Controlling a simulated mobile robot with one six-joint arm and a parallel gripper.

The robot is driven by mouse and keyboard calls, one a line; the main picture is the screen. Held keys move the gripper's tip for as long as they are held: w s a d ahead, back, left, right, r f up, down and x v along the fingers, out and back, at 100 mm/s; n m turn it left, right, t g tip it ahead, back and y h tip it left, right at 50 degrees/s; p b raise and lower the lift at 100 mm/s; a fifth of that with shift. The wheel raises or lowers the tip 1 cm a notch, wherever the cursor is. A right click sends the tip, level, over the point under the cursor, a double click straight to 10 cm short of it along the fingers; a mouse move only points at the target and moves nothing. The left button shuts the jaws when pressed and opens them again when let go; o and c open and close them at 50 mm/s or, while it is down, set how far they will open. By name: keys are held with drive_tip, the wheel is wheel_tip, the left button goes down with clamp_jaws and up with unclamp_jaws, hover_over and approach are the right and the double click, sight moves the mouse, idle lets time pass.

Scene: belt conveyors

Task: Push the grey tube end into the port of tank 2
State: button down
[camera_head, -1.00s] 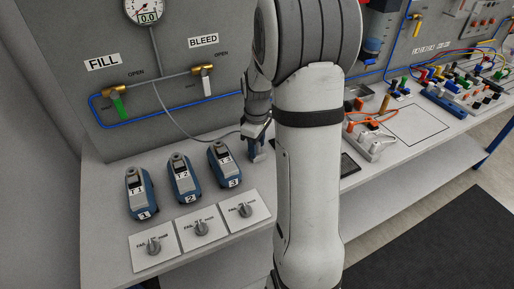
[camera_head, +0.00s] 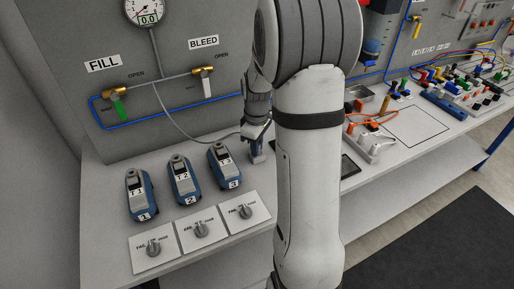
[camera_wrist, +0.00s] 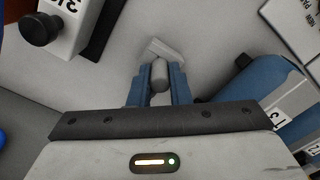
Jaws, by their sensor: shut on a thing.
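My gripper (camera_head: 257,156) is low over the bench, just right of tank 3, partly hidden by my arm. In the wrist view, its blue fingers (camera_wrist: 159,88) are shut on a short grey cylinder, the grey tube end (camera_wrist: 159,72). The thin grey tube (camera_head: 176,122) hangs from the panel pipe and runs right towards my gripper. Tank 2 (camera_head: 183,182) is a blue unit with a pale top, standing between tank 1 (camera_head: 139,195) and tank 3 (camera_head: 225,167). My gripper is apart from tank 2, with tank 3 between them. Tank 2's port is too small to make out.
Three white plates with grey knobs (camera_head: 201,229) lie in front of the tanks. The panel with green (camera_head: 118,108) and white valve levers stands behind. In the wrist view, a blue unit (camera_wrist: 254,92) is close on the right and a black-knobbed white block (camera_wrist: 62,28) is at upper left.

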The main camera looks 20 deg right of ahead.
wheel_tip(320, 180, up, 10)
wheel_tip(320, 180, up, 5)
drive_tip(key=p, duration=0.3)
drive_tip(key=shift+f, duration=0.1)
idle(0.4)
idle(0.3)
drive_tip(key=p, duration=0.2)
approach(177, 160)
drive_tip(key=shift+w+a+r, duration=0.1)
drive_tip(key=shift+w+r, duration=0.1)
drive_tip(key=shift+w, duration=0.4)
idle(1.2)
drive_tip(key=shift+f, duration=0.15)
drive_tip(key=shift+f+b, duration=1.6)
drive_tip(key=shift+f, duration=0.45)
drive_tip(key=shift+f, duration=0.55)
idle(0.5)
